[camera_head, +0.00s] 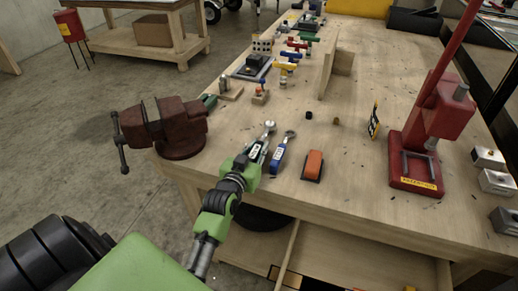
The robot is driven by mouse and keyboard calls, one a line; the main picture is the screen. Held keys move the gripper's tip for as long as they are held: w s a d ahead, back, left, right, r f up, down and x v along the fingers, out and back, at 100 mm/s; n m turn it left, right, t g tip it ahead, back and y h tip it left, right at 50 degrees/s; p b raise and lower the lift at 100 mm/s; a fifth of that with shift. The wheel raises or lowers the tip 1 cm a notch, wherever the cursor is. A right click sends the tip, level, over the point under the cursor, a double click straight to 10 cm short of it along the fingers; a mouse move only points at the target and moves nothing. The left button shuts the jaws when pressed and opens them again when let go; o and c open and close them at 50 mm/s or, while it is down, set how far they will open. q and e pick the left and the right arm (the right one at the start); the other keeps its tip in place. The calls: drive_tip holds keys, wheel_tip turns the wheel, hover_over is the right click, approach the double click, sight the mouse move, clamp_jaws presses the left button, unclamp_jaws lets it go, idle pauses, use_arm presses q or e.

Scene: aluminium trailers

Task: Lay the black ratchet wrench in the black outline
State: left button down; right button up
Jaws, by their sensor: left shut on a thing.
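My left gripper (254,158) comes in from the lower left and is at the near left edge of the wooden workbench. It is shut on a wrench (269,127) with a round silver head, which points away from me. The gripper hides most of the handle, so its colour is hard to tell; I take it for the black ratchet wrench. A blue-handled wrench (281,155) with a silver ring end lies just right of the gripper. I cannot make out a black outline on the bench. My right gripper is not in view.
A red vise (175,128) sits on the bench corner left of the gripper. An orange and black block (313,165) lies to the right, and a red press (425,140) stands farther right. Several clamps (287,68) lie behind. The bench between block and press is mostly clear.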

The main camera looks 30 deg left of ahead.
use_arm(q)
drive_tip(key=shift+s, duration=0.1)
drive_tip(key=c, duration=1.8)
unclamp_jaws()
drive_tip(key=shift+f, duration=0.1)
drive_tip(key=shift+c, duration=0.2)
